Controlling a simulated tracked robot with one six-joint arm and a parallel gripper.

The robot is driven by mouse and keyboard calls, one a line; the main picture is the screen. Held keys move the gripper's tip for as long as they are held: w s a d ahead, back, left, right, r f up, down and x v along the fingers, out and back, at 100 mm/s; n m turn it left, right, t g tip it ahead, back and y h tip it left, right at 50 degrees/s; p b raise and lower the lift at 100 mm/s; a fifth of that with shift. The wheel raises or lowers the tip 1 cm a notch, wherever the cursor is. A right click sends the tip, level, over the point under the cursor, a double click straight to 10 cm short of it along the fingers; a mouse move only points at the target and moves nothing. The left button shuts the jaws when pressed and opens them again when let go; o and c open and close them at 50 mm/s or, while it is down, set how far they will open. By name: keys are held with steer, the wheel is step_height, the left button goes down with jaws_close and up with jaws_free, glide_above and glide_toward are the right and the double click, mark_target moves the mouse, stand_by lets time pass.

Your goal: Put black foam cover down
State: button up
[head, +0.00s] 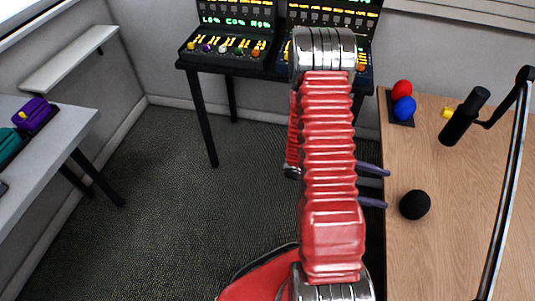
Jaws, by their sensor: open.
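The black foam cover (415,205) is a dark round ball. It appears to rest on the wooden table (430,265) at the right, near its left edge. My gripper (386,189) shows two purple-grey fingers sticking out to the right from behind my red arm. The fingers are apart, with nothing between them. Their tips are at the table's left edge, and a small gap separates them from the black foam cover in the picture. The rest of the gripper is hidden behind the arm.
A red foam ball (401,90) and a blue one (405,109) sit on a dark pad behind. A black microphone (464,117) hangs from a boom arm (513,170) over the table. Consoles (228,48) stand at the back. A grey table (60,135) is at left.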

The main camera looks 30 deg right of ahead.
steer(key=w+a+r+m+t+y, duration=0.2)
steer(key=a+r+t, duration=0.4)
steer(key=a, duration=0.5)
steer(key=w+a+r+m+t+y, duration=0.3)
steer(key=w+a+r+t+y, duration=0.2)
steer(key=a+r, duration=0.5)
steer(key=w+a+r+m+t+y, duration=0.2)
steer(key=a+r+t+y, duration=0.3)
steer(key=a+r, duration=0.4)
steer(key=w+a+t, duration=0.1)
steer(key=a, duration=0.4)
steer(key=shift+w+a+m+t, duration=0.15)
steer(key=shift+m+t, duration=0.15)
steer(key=shift+t, duration=0.1)
